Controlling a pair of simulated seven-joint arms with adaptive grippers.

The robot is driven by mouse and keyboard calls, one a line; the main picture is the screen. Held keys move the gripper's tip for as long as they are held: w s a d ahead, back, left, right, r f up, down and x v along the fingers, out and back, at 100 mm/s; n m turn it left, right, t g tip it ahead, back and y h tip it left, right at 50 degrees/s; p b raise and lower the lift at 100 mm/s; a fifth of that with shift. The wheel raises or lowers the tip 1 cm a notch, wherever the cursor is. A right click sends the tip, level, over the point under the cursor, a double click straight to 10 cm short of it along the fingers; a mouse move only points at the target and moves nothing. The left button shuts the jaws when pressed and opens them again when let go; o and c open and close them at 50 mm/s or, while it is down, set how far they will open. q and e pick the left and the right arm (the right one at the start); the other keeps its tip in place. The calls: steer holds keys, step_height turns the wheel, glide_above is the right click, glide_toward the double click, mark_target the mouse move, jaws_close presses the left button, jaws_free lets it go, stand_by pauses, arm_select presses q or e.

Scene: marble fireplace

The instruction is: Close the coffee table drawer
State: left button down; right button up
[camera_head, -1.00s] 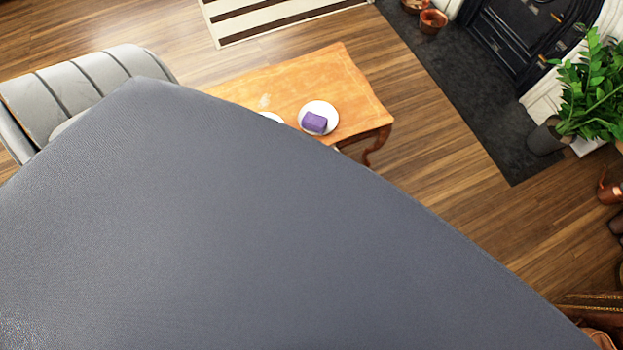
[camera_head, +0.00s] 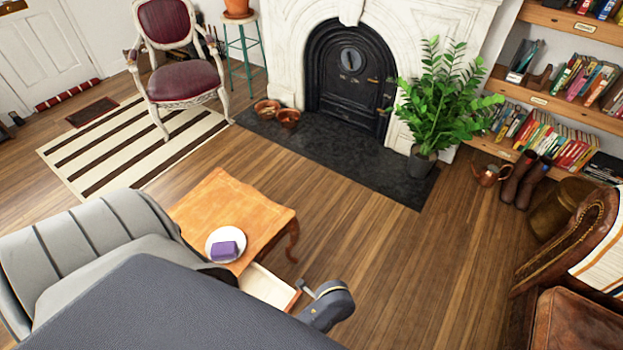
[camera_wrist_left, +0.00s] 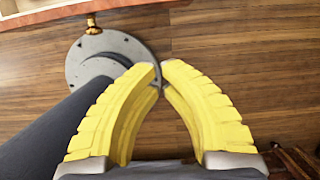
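The orange wooden coffee table (camera_head: 255,205) stands left of centre in the head view. Its drawer (camera_head: 268,286) is pulled out toward the near side, its pale inside showing and partly hidden by a large dark grey surface. In the left wrist view the drawer's front edge (camera_wrist_left: 55,14) crosses the top left, with a brass knob (camera_wrist_left: 93,27) on it. My left gripper (camera_wrist_left: 160,66) has yellow fingers with their tips together and nothing between them. They appear just short of the drawer front in that picture. The fingers do not show in the head view. My right gripper is not in view.
A white plate (camera_head: 212,237) with a purple block (camera_head: 224,251) sits on the table. A grey sofa (camera_head: 85,240) stands left of the table. Open wooden floor (camera_head: 390,260) lies to the right. A potted plant (camera_head: 440,100) stands by the fireplace (camera_head: 350,75).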

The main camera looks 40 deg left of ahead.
arm_select(q)
steer(key=a+f, duration=0.6)
steer(key=f, duration=0.3)
steer(key=shift+s+a+f, duration=0.2)
stand_by(0.5)
